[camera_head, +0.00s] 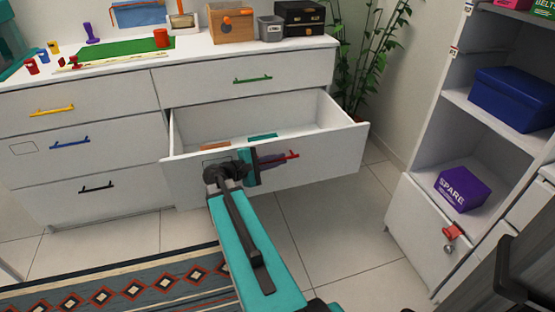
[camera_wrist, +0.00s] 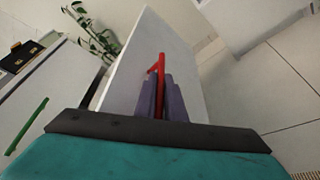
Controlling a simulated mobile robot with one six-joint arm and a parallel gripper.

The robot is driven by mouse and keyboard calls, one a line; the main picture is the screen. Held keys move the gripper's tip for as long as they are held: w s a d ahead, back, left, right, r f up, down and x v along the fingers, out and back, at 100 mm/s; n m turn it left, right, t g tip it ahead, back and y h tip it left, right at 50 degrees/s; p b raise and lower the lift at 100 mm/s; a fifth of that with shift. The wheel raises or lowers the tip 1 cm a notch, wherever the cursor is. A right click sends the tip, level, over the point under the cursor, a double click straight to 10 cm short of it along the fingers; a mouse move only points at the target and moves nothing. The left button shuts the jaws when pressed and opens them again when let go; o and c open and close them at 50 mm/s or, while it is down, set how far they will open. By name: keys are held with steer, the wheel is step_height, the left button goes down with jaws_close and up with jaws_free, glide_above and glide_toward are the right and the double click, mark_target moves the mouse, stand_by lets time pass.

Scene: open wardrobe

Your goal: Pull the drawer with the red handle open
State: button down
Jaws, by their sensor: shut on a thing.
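The drawer with the red handle (camera_head: 330,166) is the middle right one of the white dresser. It stands well out from the dresser, and its inside shows. A brown and a teal flat piece lie in it. Its red handle (camera_head: 291,154) is partly hidden by my gripper (camera_head: 272,160), which is shut on it at the drawer front. In the wrist view the red handle (camera_wrist: 161,66) runs between the two purple-grey fingers of my gripper (camera_wrist: 162,98).
A shelf unit (camera_head: 409,205) with a purple SPARE box (camera_head: 462,188) and a blue box (camera_head: 511,95) stands at the right. A plant (camera_head: 361,55) is behind the drawer. A patterned rug (camera_head: 130,284) lies in front, with open tiled floor between.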

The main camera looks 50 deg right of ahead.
steer(key=shift+w+a+f, duration=0.1)
steer(key=shift+w+a, duration=0.15)
steer(key=shift+w, duration=0.2)
steer(key=c, duration=2.1)
jaws_free()
steer(key=shift+a, duration=0.1)
steer(key=shift+v, duration=0.9)
steer(key=shift+p+v, duration=1.3)
steer(key=shift+v, duration=4.65)
